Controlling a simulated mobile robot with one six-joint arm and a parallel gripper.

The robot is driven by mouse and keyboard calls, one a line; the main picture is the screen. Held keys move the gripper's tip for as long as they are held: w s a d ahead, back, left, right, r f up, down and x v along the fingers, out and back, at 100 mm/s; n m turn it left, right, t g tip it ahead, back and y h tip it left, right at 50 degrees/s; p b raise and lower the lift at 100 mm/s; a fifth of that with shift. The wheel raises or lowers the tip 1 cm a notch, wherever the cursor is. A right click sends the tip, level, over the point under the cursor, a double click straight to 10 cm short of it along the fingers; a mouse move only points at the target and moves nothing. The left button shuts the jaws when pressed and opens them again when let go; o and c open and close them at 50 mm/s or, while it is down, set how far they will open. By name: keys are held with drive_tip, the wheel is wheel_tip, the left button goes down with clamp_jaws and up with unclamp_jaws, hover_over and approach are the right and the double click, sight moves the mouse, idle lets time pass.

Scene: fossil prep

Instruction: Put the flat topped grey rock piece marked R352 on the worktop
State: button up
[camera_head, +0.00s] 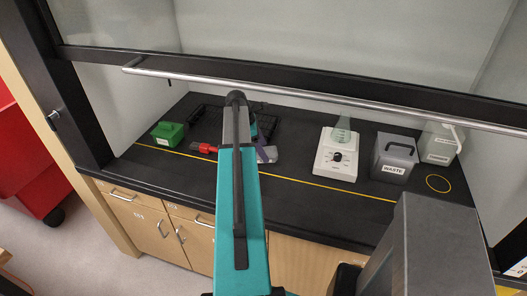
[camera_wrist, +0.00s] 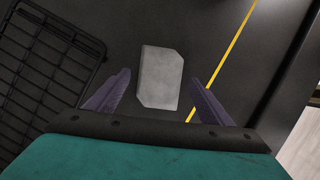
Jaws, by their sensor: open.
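A flat grey piece with clipped corners (camera_wrist: 159,77) lies on the dark worktop (camera_wrist: 205,25) in the wrist view. No marking is readable on it, so I cannot confirm R352. My gripper (camera_wrist: 158,84) is open, with one purple finger on each side of the piece in the picture and gaps between. Whether the fingers are at its height I cannot tell. In the head view my gripper (camera_head: 263,154) is mostly hidden behind my teal arm, with a grey patch beside it that may be the same piece.
A black wire rack (camera_wrist: 45,65) lies left of the piece; it also shows in the head view (camera_head: 207,116). A green box (camera_head: 168,134), a red tool (camera_head: 204,148), a hotplate with a flask (camera_head: 336,158) and a waste bin (camera_head: 392,160) stand around. A sash bar (camera_head: 300,90) crosses the hood.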

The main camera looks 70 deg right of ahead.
drive_tip(key=b+v, duration=0.3)
drive_tip(key=v, duration=0.7)
drive_tip(key=shift+r, duration=0.4)
drive_tip(key=shift+w, duration=0.2)
idle(0.4)
